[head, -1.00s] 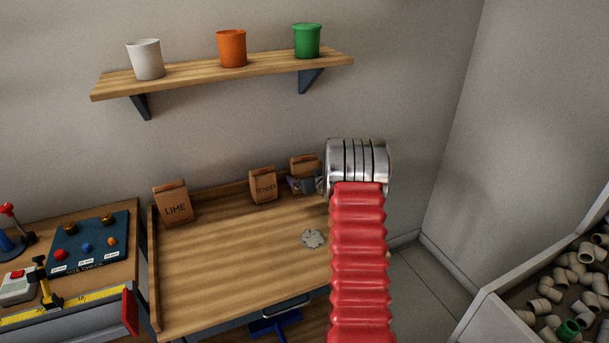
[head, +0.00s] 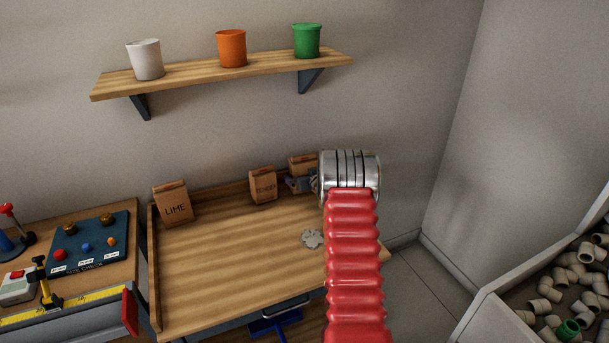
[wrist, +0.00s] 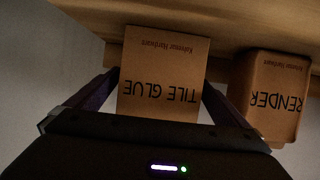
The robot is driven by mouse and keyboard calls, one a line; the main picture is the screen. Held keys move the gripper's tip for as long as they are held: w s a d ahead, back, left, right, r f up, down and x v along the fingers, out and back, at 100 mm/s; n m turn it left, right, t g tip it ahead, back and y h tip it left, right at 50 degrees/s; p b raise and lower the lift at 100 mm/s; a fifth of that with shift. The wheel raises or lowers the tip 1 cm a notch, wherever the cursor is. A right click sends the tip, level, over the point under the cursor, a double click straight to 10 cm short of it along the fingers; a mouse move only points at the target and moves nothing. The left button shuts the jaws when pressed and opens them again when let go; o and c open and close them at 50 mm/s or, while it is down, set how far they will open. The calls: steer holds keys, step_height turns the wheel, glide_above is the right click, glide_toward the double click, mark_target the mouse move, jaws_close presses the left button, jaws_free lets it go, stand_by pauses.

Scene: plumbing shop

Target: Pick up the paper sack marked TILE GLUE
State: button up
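The TILE GLUE sack (wrist: 162,75) is a brown paper sack, its print upside down in the wrist view. It stands between the two fingers of my gripper (wrist: 160,100), which are spread on either side of it. A gap shows on the left; whether the right finger touches it I cannot tell. In the head view the sack (head: 302,165) is at the back right of the bench, its lower part hidden by my gripper (head: 302,184).
The RENDER sack (wrist: 270,95) stands close beside the TILE GLUE sack; the LIME sack (head: 173,204) is farther left. A grey scalloped disc (head: 312,238) lies on the wooden bench (head: 220,265). A shelf (head: 190,76) with three pots hangs above. The bench middle is clear.

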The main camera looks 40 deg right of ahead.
mark_target(304, 155)
steer(key=c, duration=1.9)
steer(key=shift+r, duration=0.2)
steer(key=shift+c, duration=0.6)
steer(key=shift+w+r, duration=0.1)
steer(key=shift+r, duration=4.95)
